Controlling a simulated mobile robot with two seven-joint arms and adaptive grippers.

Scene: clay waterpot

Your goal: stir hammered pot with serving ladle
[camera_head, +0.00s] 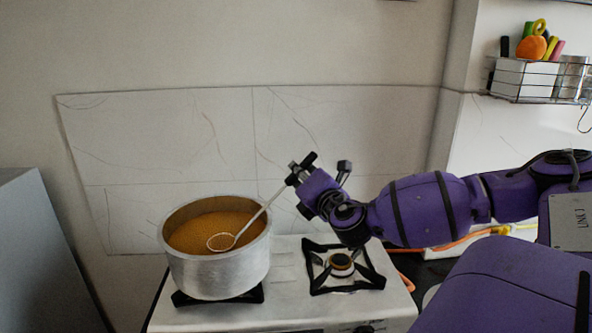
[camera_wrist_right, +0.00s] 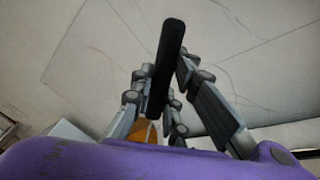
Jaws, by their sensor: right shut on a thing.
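The hammered pot (camera_head: 217,277) is a silvery metal pot on the left burner, with orange-brown food (camera_head: 205,229) inside. The serving ladle (camera_head: 254,218) slants from the pot up to the right. Its round bowl is at the surface of the food, toward the front of the pot. My right gripper (camera_head: 298,172) is up and to the right of the pot, shut on the ladle's upper end. In the right wrist view the dark ladle handle (camera_wrist_right: 166,65) stands between the fingers of the right gripper (camera_wrist_right: 172,95). My left gripper is not in view.
The white stove (camera_head: 285,275) has an empty right burner (camera_head: 341,264) below my right arm. A wire basket (camera_head: 530,82) with utensils and an orange item hangs on the wall at upper right. A grey cabinet (camera_head: 35,255) stands at left. An orange hose (camera_head: 462,241) runs behind my arm.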

